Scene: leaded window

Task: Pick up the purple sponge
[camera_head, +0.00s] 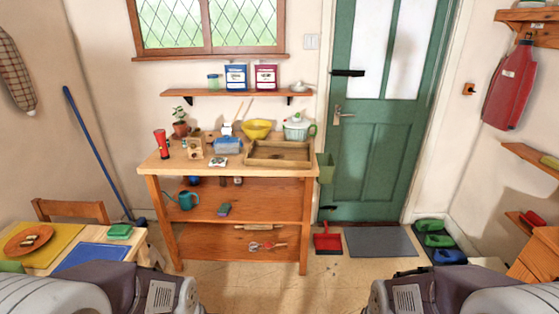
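A small block that looks like a sponge (224,209), with a purple-blue body and a darker green top, lies on the middle shelf of the wooden workbench (262,192). It sits right of a teal watering can. Another sponge-like block, green (119,231), lies on the table at the lower left. No block is plainly all purple. Only links of my two arms show at the bottom corners, well in front of the bench. Neither gripper's fingers show.
The watering can (183,201) stands left of the block. A wooden tray (285,153) and several items crowd the benchtop. A rolling pin (258,227) lies on the lower shelf. A red dustpan (327,241) is right of the bench. Floor in front is clear.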

